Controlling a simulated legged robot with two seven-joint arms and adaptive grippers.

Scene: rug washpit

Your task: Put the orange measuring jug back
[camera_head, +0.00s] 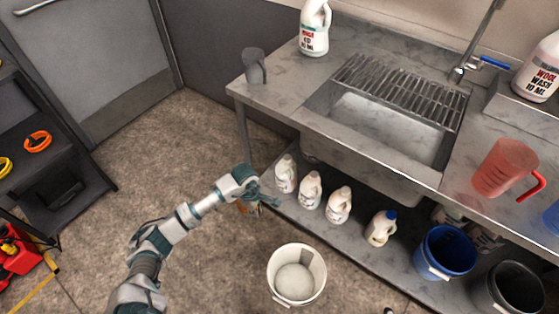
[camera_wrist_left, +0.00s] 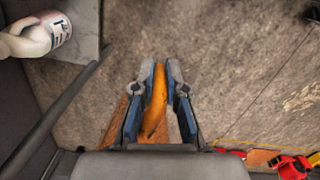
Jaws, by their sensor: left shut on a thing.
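My left gripper (camera_head: 264,200) is low in front of the steel sink bench, near the left end of its lower shelf. It is shut on an orange thing, which looks like the orange measuring jug (camera_head: 246,208). Most of the jug is hidden by the gripper in the head view. In the left wrist view the fingers (camera_wrist_left: 160,75) close on a narrow orange part of the jug (camera_wrist_left: 155,108), likely its handle. See-through orange-brown patches show on both sides behind the fingers. My right gripper is not in view.
The bench top holds a grey jug (camera_head: 254,68), a red jug (camera_head: 503,168) and white bottles (camera_head: 314,28). Several white bottles (camera_head: 339,205) and a blue bucket (camera_head: 443,252) stand on the lower shelf. A white bucket (camera_head: 296,276) stands on the floor. A dark rack (camera_head: 62,165) is left.

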